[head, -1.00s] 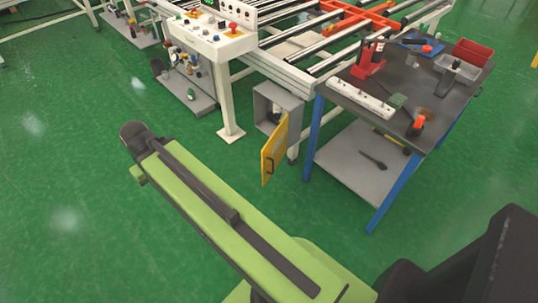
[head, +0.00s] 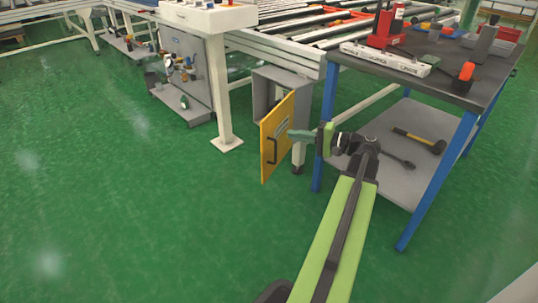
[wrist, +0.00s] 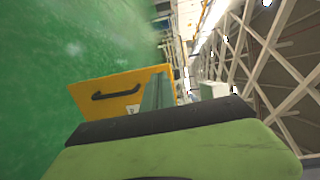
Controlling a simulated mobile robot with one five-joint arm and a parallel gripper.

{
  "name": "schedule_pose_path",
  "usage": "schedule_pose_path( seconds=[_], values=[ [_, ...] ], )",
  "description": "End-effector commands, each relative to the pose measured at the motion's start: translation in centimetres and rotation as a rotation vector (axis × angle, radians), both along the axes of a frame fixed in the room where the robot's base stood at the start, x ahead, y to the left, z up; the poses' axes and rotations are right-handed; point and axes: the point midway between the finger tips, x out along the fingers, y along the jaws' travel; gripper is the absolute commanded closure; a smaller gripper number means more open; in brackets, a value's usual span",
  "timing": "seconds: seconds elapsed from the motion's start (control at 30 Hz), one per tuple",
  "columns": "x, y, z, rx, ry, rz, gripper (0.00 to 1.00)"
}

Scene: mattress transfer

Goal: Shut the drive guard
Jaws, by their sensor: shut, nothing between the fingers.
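The drive guard (head: 278,135) is a yellow hinged panel with a dark handle (head: 271,150). It stands swung open from a grey box (head: 283,85) under the roller conveyor. My gripper (head: 297,134) is at the right side of the panel, its fingertips close to the panel's edge; I cannot tell whether they touch. In the wrist view, the yellow panel (wrist: 112,92) lies just beyond my fingers, handle at its left part. The fingers (wrist: 158,92) are together and empty. Most of the box's inside is hidden by the panel.
A workbench with blue legs (head: 327,135) and a grey lower shelf (head: 400,150) stands close on the right. A white control pedestal (head: 218,95) stands to the left of the box. The green floor (head: 130,210) in front and left is clear.

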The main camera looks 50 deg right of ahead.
Motion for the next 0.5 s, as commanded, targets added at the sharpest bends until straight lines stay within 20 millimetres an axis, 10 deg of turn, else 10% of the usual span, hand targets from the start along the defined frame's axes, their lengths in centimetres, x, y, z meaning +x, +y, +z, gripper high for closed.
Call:
schedule_pose_path(
  seconds=[0.2, 0.5],
  values=[
    [-3.6, -3.1, -0.5, 0.024, -0.089, -0.074, 1.0],
    [-1.1, -2.3, -0.2, 0.024, -0.089, -0.069, 1.0]
  ],
)
